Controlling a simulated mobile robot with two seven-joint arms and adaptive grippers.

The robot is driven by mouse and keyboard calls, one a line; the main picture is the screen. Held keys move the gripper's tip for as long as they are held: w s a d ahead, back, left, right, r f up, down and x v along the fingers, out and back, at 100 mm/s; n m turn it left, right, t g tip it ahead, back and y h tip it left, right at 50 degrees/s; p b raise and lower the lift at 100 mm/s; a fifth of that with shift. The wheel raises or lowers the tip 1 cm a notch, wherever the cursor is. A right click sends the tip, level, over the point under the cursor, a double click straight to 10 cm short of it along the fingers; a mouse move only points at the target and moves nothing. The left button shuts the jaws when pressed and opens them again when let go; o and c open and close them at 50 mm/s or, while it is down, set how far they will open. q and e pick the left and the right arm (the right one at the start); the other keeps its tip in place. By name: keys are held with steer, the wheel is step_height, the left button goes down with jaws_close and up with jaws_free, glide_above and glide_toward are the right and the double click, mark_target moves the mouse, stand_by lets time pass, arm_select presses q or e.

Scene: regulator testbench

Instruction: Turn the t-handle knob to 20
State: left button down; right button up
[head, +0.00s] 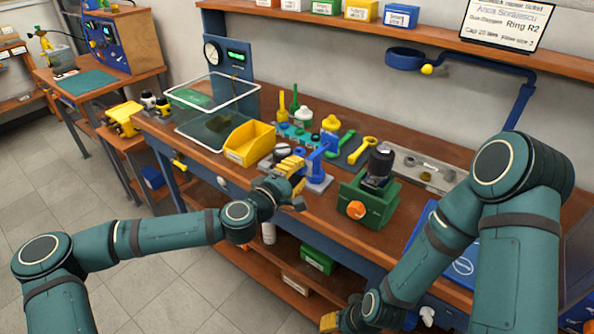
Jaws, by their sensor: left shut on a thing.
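A blue fixture (322,158) stands on a pale base near the front edge of the wooden bench. My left gripper (298,178), with yellow fingers, reaches it from the left and is shut at its near side. The t-handle knob is hidden by the fingers there, so its setting and any scale cannot be read. My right gripper (330,321) hangs low at the bottom of the view, away from the bench top. Only part of it shows, and its opening cannot be made out.
A yellow bin (249,143) stands to the left. A blue tray (425,236) is at the right.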

arm_select(q)
steer(key=shift+n, duration=0.6)
steer(key=c, duration=0.7)
jaws_free()
steer(key=v, duration=1.2)
steer(key=shift+d, duration=0.1)
